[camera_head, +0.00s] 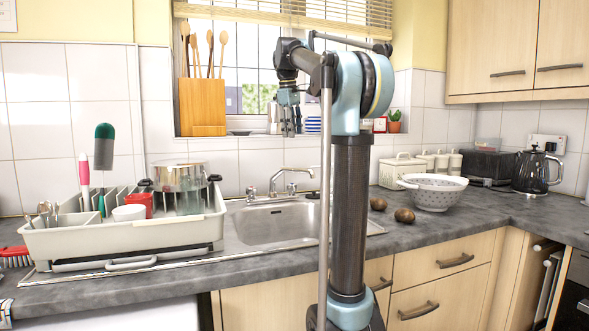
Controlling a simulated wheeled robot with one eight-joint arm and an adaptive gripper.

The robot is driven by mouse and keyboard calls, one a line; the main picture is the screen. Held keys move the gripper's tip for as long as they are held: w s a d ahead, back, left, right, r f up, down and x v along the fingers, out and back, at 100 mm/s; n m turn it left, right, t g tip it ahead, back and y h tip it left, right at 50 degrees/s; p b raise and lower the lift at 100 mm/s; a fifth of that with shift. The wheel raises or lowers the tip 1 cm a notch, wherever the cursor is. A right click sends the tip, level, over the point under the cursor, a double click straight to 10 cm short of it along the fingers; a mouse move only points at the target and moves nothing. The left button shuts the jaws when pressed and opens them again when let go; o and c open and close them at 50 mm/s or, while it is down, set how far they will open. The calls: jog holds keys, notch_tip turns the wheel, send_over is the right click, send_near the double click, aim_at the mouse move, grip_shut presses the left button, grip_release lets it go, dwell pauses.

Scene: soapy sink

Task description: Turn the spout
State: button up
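My gripper (290,130) hangs pointing down, above and behind the spout in the picture, in front of the window sill. It is apart from the spout. Its fingers are small and dark here, and I cannot tell how far apart they are.
A dish rack (125,235) with a pot (180,176) and dishes stands left of the sink. A white colander (433,192), two brown potatoes (404,215), canisters and a black kettle (536,171) are at the right. A wooden utensil block (202,107) stands on the sill.

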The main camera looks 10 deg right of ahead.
jog(key=f, duration=0.4)
jog(key=w+d+f, duration=0.1)
jog(key=f, duration=0.4)
jog(key=w+f, duration=0.1)
jog(key=f, duration=0.4)
jog(key=shift+d+f, duration=0.25)
jog(key=shift+d, duration=0.1)
jog(key=shift+c, duration=0.6)
grip_shut()
